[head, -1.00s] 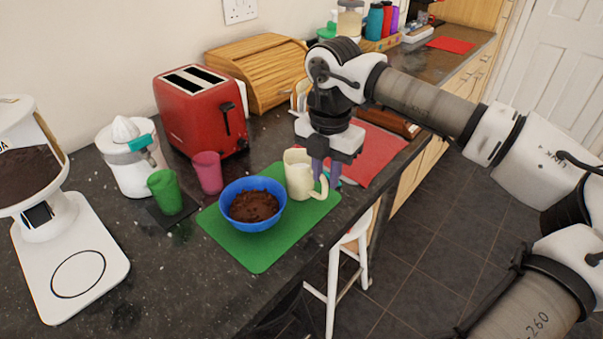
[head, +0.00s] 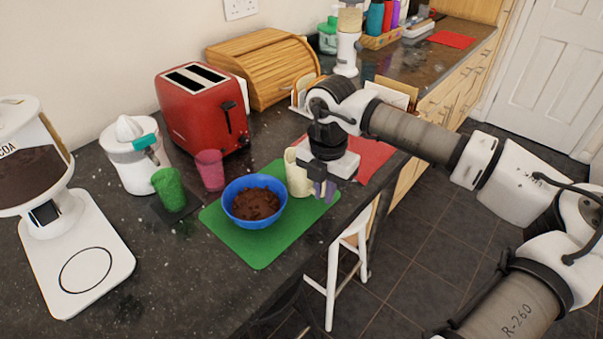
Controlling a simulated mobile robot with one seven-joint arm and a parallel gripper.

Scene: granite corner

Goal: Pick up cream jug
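The cream jug (head: 296,178) stands upright at the right part of the green mat (head: 258,246), beside the blue bowl (head: 237,210) of brown contents. My gripper (head: 325,192) points down at the jug's right side, where its handle is. The gripper's body covers the jug's right upper part and most of the handle. The purple-grey fingers show only in part, low beside the jug. I cannot see whether they touch the handle or how far apart they are.
A pink cup (head: 210,170) and a green cup (head: 169,189) stand left of the bowl. The red toaster (head: 203,110) and wooden bread bin (head: 264,66) are behind. A red mat (head: 372,158) lies behind my gripper. The counter's front edge is close on the right.

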